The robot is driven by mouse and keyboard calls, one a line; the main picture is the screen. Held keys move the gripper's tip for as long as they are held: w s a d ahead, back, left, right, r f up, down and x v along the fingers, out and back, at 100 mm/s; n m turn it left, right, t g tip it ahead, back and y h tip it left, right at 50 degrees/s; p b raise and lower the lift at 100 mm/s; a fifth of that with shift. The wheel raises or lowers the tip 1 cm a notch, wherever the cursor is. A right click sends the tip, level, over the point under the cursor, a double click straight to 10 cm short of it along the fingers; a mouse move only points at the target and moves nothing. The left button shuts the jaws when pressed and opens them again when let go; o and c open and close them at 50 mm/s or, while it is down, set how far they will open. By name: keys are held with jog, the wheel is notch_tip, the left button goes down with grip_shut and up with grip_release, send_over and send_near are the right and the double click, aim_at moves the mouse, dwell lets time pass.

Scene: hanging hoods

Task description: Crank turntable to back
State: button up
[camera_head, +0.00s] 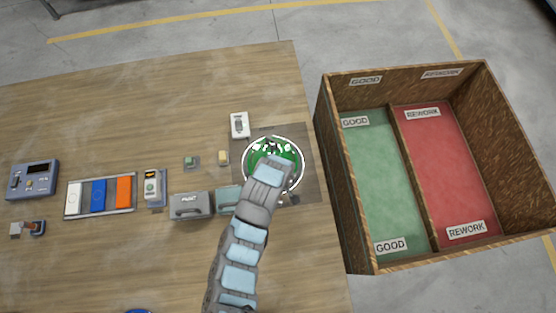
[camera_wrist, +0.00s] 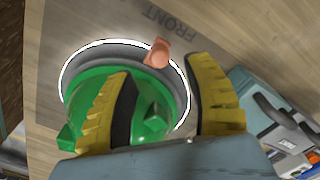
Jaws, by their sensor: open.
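The turntable (camera_head: 250,158) is a round green-and-white disc on a grey square plate near the right side of the wooden table. My gripper is over it and hides part of it in the head view. In the wrist view the turntable (camera_wrist: 72,93) shows a green body, a grey ring and a white rim. A salmon-coloured knob (camera_wrist: 157,54) stands at its rim, on the side of the printed word FRONT (camera_wrist: 170,17). My gripper (camera_wrist: 160,75) is open, with one yellow finger over the green body and the other just outside the rim. The knob appears between and beyond the fingertips, not gripped.
A wooden bin (camera_head: 396,180) with green GOOD and red REWORK halves stands right of the table. A white card-like item (camera_head: 239,125), small green (camera_head: 191,161) and yellow (camera_head: 223,157) blocks, and grey cases (camera_head: 191,205) lie left of the turntable. The table's upper left is clear.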

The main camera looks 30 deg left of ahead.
jog(key=shift+f, duration=2.75)
grip_shut()
